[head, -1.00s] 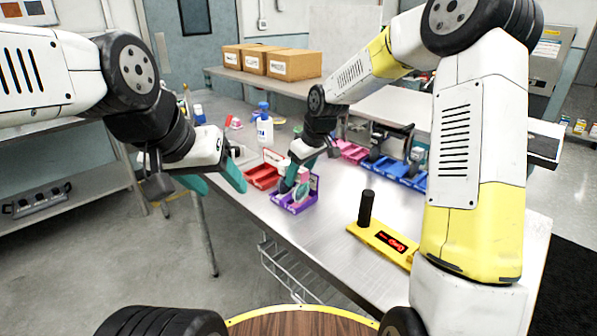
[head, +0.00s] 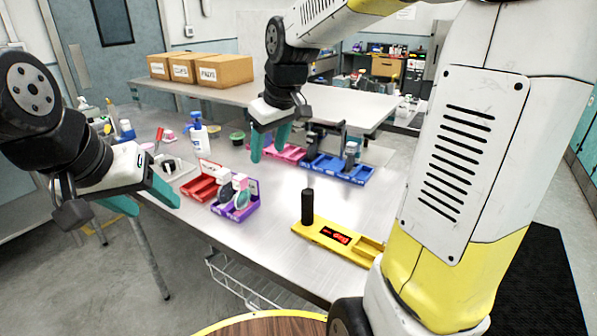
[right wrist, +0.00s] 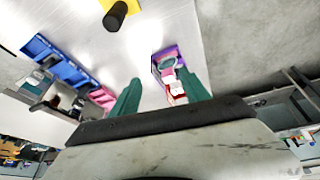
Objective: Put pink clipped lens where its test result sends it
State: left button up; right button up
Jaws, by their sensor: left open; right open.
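The pink clipped lens (head: 241,184) appears to be the pink-and-white piece standing in the purple bin (head: 236,213); its clip is too small to make out. A grey-green round piece (head: 226,192) stands beside it. The purple bin (right wrist: 156,66) also shows in the right wrist view, beyond my fingers. My right gripper (head: 269,149) is open and empty, raised above the bench behind and right of the purple bin. My left gripper (head: 146,203) is open and empty, left of the bins. The yellow tester (head: 318,233) has a black post and a lit red display, not legible.
A red bin (head: 203,188) adjoins the purple one. A pink tray (head: 289,153) and blue trays (head: 334,171) holding parts stand further back. A white bottle (head: 199,140) stands behind the red bin. Bench surface between purple bin and tester is clear.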

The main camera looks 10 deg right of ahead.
jog(key=s+d+m+t, duration=0.1)
jog(key=s+d+m, duration=0.2)
jog(key=s, duration=0.5)
jog(key=s+d+m+t, duration=0.1)
jog(key=s+d+m, duration=0.2)
jog(key=s, duration=0.6)
jog(key=shift+s+d+r, duration=0.3)
jog(key=shift+d, duration=0.1)
